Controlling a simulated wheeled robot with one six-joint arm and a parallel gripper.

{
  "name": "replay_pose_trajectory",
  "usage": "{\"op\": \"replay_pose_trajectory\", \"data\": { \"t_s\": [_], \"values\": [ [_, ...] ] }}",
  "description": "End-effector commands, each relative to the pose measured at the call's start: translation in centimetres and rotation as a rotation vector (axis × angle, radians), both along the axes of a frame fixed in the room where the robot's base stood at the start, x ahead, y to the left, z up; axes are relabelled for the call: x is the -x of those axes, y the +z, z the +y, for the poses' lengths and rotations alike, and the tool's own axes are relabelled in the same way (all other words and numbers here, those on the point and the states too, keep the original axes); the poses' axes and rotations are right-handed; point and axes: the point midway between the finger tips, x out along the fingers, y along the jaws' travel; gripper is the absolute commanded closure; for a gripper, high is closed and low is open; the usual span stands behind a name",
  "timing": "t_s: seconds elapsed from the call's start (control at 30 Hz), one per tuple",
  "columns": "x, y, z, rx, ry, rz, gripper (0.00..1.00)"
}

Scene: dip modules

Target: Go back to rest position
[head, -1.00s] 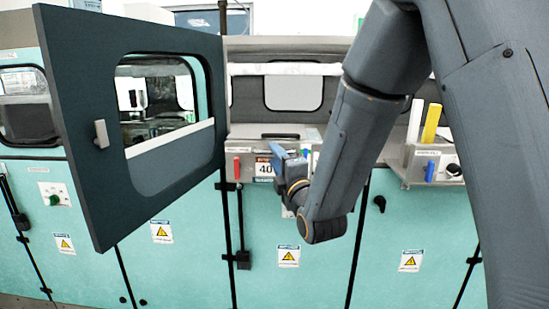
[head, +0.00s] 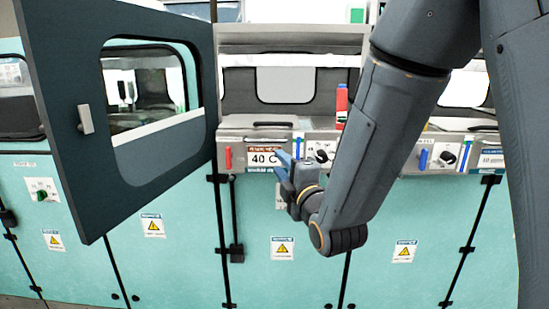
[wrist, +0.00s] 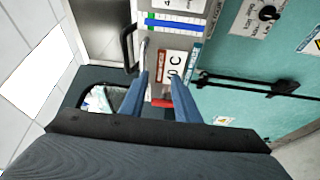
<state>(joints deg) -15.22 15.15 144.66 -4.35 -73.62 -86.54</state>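My gripper (head: 285,168) has blue fingers and hangs in front of the control panel (head: 235,135) with the "40 C" sign (head: 263,157). In the wrist view my gripper (wrist: 162,80) shows two blue fingers apart with nothing held between them. The sign (wrist: 172,66) is beyond the fingertips. I cannot tell how far the fingertips are from the panel. My arm is bent and reaches down from the upper right in the head view, hiding part of the panel.
A dark door (head: 60,110) with a window stands open at the left. A red handle (head: 228,158) sits on the panel left of the sign. A red bottle-like object (head: 341,105) stands near my arm. Teal cabinets (head: 185,260) run along below.

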Motion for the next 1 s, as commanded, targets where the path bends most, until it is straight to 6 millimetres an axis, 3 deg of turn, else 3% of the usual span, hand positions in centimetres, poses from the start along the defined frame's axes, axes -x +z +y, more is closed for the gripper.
{"op": "replay_pose_trajectory", "data": {
  "t_s": [0.13, 0.27, 0.37, 0.5, 0.63, 0.8, 1.0],
  "values": [
    [-0.2, -4.7, -3.0, -0.147, -0.072, 0.291, 0.71],
    [1.1, -9.3, -6.2, -0.312, -0.193, 0.571, 0.71],
    [3.1, -12.6, -8.6, -0.446, -0.319, 0.772, 0.71],
    [7.3, -16.3, -11.7, -0.638, -0.54, 1.024, 0.71],
    [12.3, -18.7, -14.2, -0.813, -0.789, 1.22, 0.71],
    [18.5, -20.0, -16.2, -0.984, -1.105, 1.387, 0.71],
    [22.4, -20.1, -17.0, -1.071, -1.308, 1.457, 0.71]
  ]
}}
